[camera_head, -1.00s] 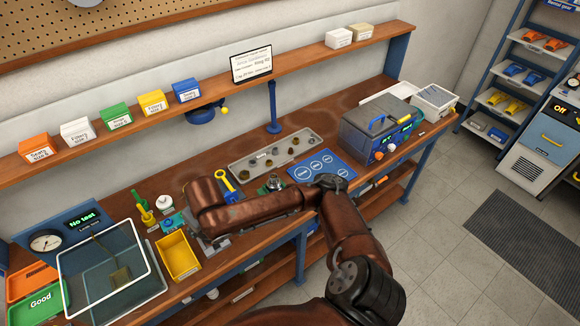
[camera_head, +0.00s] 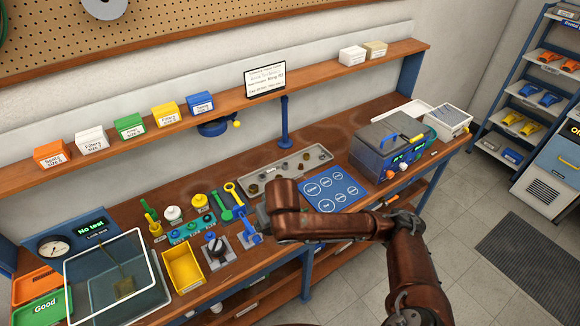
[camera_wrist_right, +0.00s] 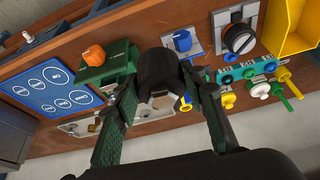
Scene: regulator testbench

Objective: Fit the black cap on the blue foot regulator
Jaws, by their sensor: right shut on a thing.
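My right gripper (camera_wrist_right: 160,88) is shut on a black cylindrical piece (camera_wrist_right: 158,72), which looks like the black cap, held above the bench. In the head view my right forearm hides most of that gripper and its load. A blue part (camera_wrist_right: 183,40), apparently the blue foot regulator, stands on a grey plate beyond the fingers. It also shows in the head view (camera_head: 249,237), just left of my right gripper. The cap and this part are apart. My left gripper is not in view.
A black-knobbed part (camera_head: 214,244) sits on a neighbouring grey plate, beside a yellow bin (camera_head: 183,266). A green block with an orange knob (camera_wrist_right: 94,55) is near the blue mat (camera_head: 331,189). A grey tray (camera_head: 318,155) and grey machine (camera_head: 385,160) stand behind and right.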

